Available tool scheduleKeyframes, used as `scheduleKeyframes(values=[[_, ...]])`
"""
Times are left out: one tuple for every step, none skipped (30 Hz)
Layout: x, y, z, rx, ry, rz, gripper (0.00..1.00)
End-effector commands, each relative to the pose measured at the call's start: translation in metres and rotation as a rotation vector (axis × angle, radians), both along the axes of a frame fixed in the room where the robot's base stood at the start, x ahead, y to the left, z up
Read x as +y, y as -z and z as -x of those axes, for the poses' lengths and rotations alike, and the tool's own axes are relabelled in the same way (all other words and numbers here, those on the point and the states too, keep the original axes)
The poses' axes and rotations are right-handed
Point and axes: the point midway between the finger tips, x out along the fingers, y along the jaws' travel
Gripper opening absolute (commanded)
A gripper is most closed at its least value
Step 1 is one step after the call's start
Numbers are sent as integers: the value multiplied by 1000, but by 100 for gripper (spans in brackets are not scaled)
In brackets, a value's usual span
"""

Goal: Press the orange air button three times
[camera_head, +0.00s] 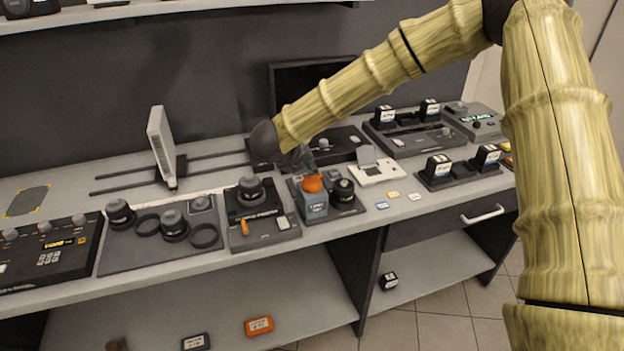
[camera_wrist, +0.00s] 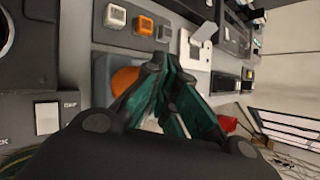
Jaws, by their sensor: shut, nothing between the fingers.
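The orange air button (camera_head: 313,184) is a rounded dome on top of a small blue-grey labelled box (camera_head: 314,206) near the front of the bench. In the wrist view the orange dome (camera_wrist: 124,80) shows just left of my fingertips, partly hidden by them. My gripper (camera_head: 304,164) is shut and empty, with its tips close above and behind the button in the head view. It also shows in the wrist view (camera_wrist: 157,62), its dark green fingers together. I cannot tell whether the fingertips touch the dome.
A dark round-knobbed device (camera_head: 343,190) stands close to the right of the box. A dark unit with a large knob (camera_head: 250,190) stands to the left. A white device (camera_head: 378,172) lies behind right. Small cards (camera_head: 393,194) lie on the bench. A drawer handle (camera_head: 483,214) juts from the front.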

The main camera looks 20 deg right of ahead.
Motion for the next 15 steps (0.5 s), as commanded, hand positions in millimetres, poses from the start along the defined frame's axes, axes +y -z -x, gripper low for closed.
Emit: scheduleKeyframes(values=[[0,0,0,0,0,0,0],[0,0,0,0,0,0,0],[0,0,0,0,0,0,0],[0,0,0,0,0,0,0],[0,0,0,0,0,0,0],[0,0,0,0,0,0,0],[0,0,0,0,0,0,0],[0,0,0,0,0,0,0],[0,0,0,0,0,0,0],[0,1,0,0,0,0,0],[0,2,0,0,0,0,0],[0,3,0,0,0,0,0],[0,4,0,0,0,0,0],[0,5,0,0,0,0,0],[0,6,0,0,0,0,0]])
